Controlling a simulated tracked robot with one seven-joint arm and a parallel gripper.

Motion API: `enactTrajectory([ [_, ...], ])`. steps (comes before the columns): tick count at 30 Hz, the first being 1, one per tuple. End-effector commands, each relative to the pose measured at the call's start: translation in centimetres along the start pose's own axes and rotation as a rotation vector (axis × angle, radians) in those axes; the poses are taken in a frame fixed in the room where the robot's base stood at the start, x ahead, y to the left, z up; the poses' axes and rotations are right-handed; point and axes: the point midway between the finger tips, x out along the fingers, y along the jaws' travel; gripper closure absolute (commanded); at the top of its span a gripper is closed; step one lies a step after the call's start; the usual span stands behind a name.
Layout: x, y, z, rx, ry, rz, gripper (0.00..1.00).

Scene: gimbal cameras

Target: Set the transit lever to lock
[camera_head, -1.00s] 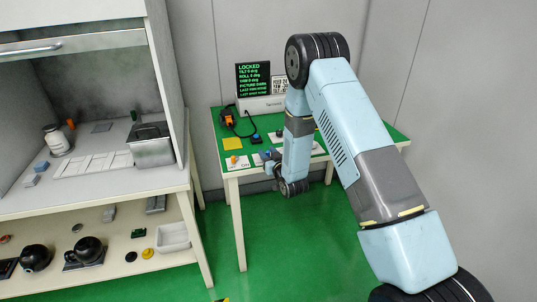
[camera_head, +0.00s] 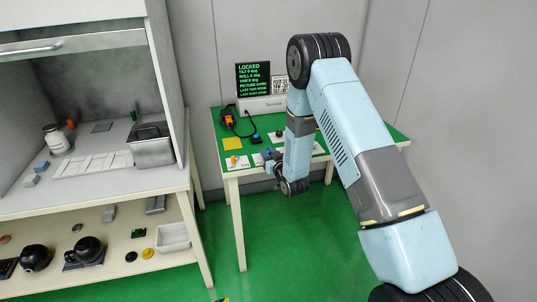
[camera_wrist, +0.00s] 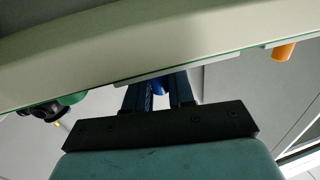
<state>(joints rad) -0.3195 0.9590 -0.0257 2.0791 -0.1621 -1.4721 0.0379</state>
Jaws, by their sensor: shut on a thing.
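My gripper (camera_head: 268,154) is at the front edge of the green-topped table (camera_head: 318,158). In the wrist view its two dark fingers (camera_wrist: 159,92) are shut on a small blue part (camera_wrist: 158,88), apparently a lever or knob at the table's front edge. Most of this part is hidden by the fingers. An orange lever (camera_head: 233,159) on a white labelled plate is to the left of my gripper; in the wrist view an orange knob (camera_wrist: 284,52) is at the right. I cannot read which one is marked transit. The black display (camera_head: 253,80) reads LOCKED at the top.
A black-and-orange device (camera_head: 228,117) with a cable and a yellow pad (camera_head: 233,143) are on the table. A workbench (camera_head: 120,185) with a metal box (camera_head: 151,146) stands at the left. The green floor between is clear.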

Motion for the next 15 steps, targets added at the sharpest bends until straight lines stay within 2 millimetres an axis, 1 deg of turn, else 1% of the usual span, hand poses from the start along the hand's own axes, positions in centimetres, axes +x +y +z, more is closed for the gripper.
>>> enactTrajectory([
  [2,0.04,0.33,0.01,0.000,0.000,-0.029,1.00],
  [9,0.13,0.57,0.05,-0.001,0.000,-0.130,1.00],
  [15,0.13,0.65,0.05,0.000,-0.001,-0.154,1.00],
])
